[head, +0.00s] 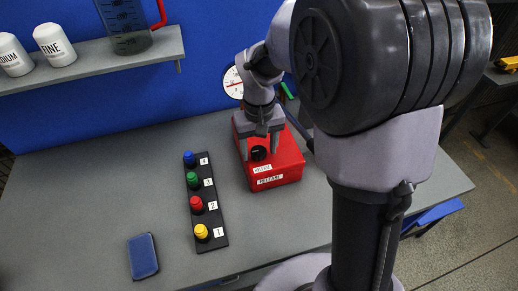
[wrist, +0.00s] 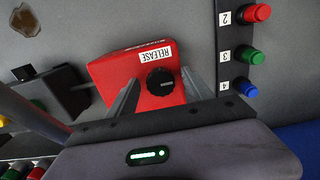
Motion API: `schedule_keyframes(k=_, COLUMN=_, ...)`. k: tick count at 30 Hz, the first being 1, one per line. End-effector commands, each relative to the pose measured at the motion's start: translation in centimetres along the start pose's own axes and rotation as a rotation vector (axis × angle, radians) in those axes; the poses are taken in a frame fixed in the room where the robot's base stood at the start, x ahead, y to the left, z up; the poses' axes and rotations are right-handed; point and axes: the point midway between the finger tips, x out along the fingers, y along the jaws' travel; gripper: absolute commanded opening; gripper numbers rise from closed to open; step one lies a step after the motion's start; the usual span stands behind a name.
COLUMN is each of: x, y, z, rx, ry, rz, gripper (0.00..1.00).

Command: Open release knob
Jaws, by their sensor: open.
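The release knob (wrist: 160,82) is a black round knob on a red box (wrist: 112,72) with a white "RELEASE" label. In the head view the knob (head: 259,153) sits on top of the red box (head: 285,177), on the grey table. My gripper (head: 259,146) points down over the box with its fingers apart. In the wrist view the two grey fingers of my gripper (wrist: 158,90) stand on either side of the knob, with gaps between them and it. The knob is not gripped. I cannot tell how the fingertips' height compares with the knob.
Left of the box is a black strip (head: 217,220) with yellow, red, green and blue buttons. A blue pad (head: 142,256) lies at the front left. A wall shelf (head: 88,61) holds white containers and a beaker. A round gauge (head: 233,82) stands behind the box.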

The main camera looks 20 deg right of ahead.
Motion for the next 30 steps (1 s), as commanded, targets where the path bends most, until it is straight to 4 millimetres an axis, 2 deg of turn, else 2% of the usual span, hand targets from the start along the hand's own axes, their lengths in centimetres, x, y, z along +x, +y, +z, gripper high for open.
schedule_keyframes(k=2, x=-0.04, y=0.00, z=0.00, rx=0.000, ry=0.000, rz=0.000, gripper=0.59)
schedule_keyframes(k=11, x=-0.06, y=0.01, z=0.00, rx=0.000, ry=0.000, rz=0.000, gripper=0.00)
schedule_keyframes(k=20, x=-0.20, y=0.03, z=-0.01, rx=-0.039, ry=0.000, rz=0.000, gripper=0.00)
schedule_keyframes(k=30, x=-0.47, y=0.13, z=-0.01, rx=-0.276, ry=-0.001, rz=0.000, gripper=0.00)
